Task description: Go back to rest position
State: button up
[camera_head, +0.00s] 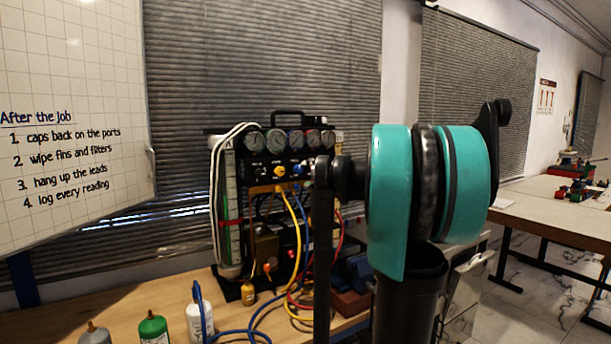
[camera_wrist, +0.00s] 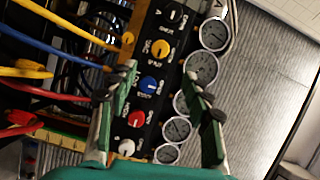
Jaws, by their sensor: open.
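My arm, with teal and black links, stands in the right middle of the head view and hides part of the bench behind it. My gripper (camera_wrist: 158,95) shows in the wrist view, with its two green fingers apart and nothing held between them. Beyond the fingers is the gauge rig (camera_head: 284,152), a black panel with a row of round gauges (camera_wrist: 201,68) and coloured knobs. The blue knob (camera_wrist: 148,84) and red knob (camera_wrist: 136,118) appear between or near the fingers. I cannot tell how far the fingers are from the panel. My gripper is not seen in the head view.
Yellow, red and blue hoses (camera_head: 294,235) hang from the rig onto the wooden bench (camera_head: 170,298). Several bottles, one a green-topped bottle (camera_head: 153,328), stand at the front. A whiteboard (camera_head: 75,150) is at left. Another table (camera_head: 550,212) stands at right beyond open floor.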

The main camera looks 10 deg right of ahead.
jog(key=s+a+f+n+g+h, duration=0.1)
jog(key=s+a+f+n+g, duration=0.15)
jog(key=s+f, duration=0.45)
jog(key=s+a+f+n+g+h, duration=0.1)
jog(key=s+a+f+g+h, duration=0.2)
jog(key=f, duration=0.7)
jog(key=s+a+f+n+g, duration=0.1)
jog(key=s+a+f, duration=0.4)
jog(key=f, duration=0.4)
jog(key=s+d+f+n+g+h, duration=0.1)
jog(key=s+d+f+n+h, duration=0.1)
jog(key=s+f, duration=0.6)
jog(key=s+d+f+n+g+h, duration=0.1)
jog(key=s+d+f+h, duration=0.3)
jog(key=s+f, duration=0.5)
jog(key=shift+s+f+n+g+h, duration=0.25)
jog(key=shift+f+n+g+h, duration=0.15)
jog(key=shift+h, duration=0.2)
jog(key=shift+r, duration=0.15)
